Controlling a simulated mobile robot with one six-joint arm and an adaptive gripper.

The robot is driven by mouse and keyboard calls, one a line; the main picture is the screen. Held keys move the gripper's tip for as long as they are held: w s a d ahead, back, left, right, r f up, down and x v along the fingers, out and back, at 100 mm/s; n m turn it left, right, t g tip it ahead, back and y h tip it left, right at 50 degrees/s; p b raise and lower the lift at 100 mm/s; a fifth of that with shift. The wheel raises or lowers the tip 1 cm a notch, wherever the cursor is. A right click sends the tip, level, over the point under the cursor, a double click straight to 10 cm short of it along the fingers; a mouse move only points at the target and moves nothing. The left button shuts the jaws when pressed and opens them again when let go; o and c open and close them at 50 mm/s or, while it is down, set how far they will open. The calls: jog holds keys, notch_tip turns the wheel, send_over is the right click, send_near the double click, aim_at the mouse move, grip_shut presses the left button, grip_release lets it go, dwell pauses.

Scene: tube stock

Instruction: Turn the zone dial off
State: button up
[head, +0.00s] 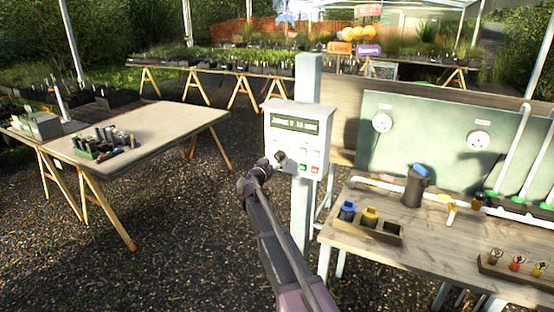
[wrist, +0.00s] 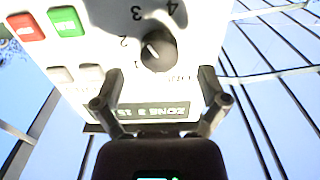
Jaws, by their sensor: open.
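The control box (head: 311,147) is a pale panel on a post in the head view, with a display strip on top. My gripper (head: 275,163) is at its lower left front and hides part of the face. In the wrist view the panel appears upside down. The black zone dial (wrist: 159,50) has a white pointer mark slanting to the upper left, roughly between the numerals 2 and 3. Numerals 1 to 4 ring it. My gripper (wrist: 162,75) is open, its fingers apart on either side below the dial in the picture. I cannot tell whether they touch the panel.
In the wrist view, a red button (wrist: 26,27), a green button (wrist: 66,21) and grey buttons lie left of the dial, and the display (wrist: 152,112) is below. A workbench (head: 440,245) stands right of the post. A table (head: 150,130) stands left.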

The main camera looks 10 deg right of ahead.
aim_at(278, 157)
jog(key=shift+x, duration=1.6)
jog(key=c, duration=1.1)
